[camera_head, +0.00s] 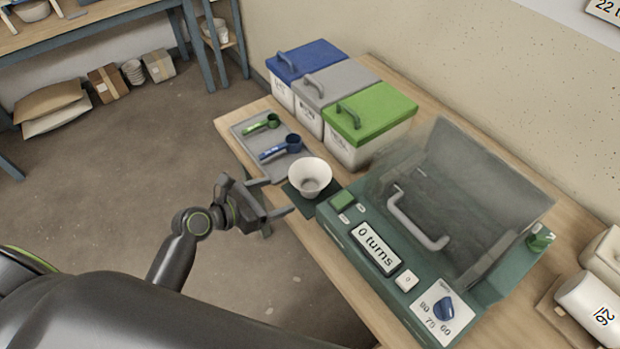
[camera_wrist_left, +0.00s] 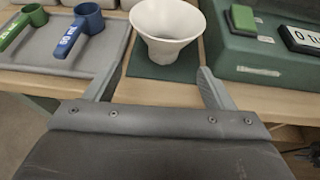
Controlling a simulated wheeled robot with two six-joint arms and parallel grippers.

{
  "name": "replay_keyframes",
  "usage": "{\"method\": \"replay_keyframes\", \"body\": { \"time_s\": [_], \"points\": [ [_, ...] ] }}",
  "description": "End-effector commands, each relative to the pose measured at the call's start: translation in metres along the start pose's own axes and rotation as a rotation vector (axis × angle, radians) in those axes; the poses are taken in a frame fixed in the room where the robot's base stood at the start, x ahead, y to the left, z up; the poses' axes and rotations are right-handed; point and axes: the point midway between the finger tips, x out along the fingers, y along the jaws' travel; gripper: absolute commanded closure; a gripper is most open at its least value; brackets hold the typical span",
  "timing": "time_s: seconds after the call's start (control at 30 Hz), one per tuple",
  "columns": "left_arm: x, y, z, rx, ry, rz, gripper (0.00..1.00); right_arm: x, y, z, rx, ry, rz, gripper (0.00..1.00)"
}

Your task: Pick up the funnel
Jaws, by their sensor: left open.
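A white funnel (camera_head: 310,177) stands upright, wide mouth up, on a dark green mat (camera_head: 291,194) near the bench's front edge. In the left wrist view the funnel (camera_wrist_left: 167,30) is ahead, between the lines of the two fingers and beyond their tips. My left gripper (camera_head: 272,196) is open and empty, just off the bench edge, with its fingers pointing at the funnel. It also shows in the left wrist view (camera_wrist_left: 152,78). The fingers do not appear to touch the funnel. My right gripper is not in view.
Left of the funnel, a grey tray (camera_head: 243,129) holds a green scoop (camera_head: 264,124) and a blue scoop (camera_head: 284,148). Lidded blue, grey and green bins (camera_head: 368,147) stand behind. A green machine (camera_head: 340,234) with a clear cover stands close to the funnel's right.

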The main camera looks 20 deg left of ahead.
Motion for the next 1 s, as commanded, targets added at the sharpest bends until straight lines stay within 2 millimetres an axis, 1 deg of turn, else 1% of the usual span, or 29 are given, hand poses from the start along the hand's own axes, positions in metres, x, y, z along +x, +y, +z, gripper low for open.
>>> {"method": "replay_keyframes", "body": {
  "time_s": [0.03,0.1,0.2,0.47,0.6,0.7,0.83,1.0],
  "points": [
    [0.013,0.0,0.001,-0.004,-0.003,0.0,0.24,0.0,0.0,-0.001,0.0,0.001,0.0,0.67],
    [0.026,0.0,0.001,-0.002,-0.003,-0.001,0.24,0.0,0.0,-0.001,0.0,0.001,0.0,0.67],
    [0.04,0.0,0.0,-0.001,-0.001,0.0,0.24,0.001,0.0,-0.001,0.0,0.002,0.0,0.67],
    [0.058,-0.002,-0.001,-0.002,-0.001,0.0,0.24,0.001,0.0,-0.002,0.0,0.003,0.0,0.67],
    [0.079,-0.007,-0.002,-0.003,-0.001,0.0,0.24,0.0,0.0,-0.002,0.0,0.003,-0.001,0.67],
    [0.092,-0.007,-0.003,0.0,-0.001,0.001,0.24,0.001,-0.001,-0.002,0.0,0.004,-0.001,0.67],
    [0.1,-0.007,-0.003,0.0,0.0,0.002,0.24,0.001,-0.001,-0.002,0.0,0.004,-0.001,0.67],
    [0.101,-0.007,-0.003,0.001,0.001,0.003,0.24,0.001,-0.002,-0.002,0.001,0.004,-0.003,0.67]
  ]
}}
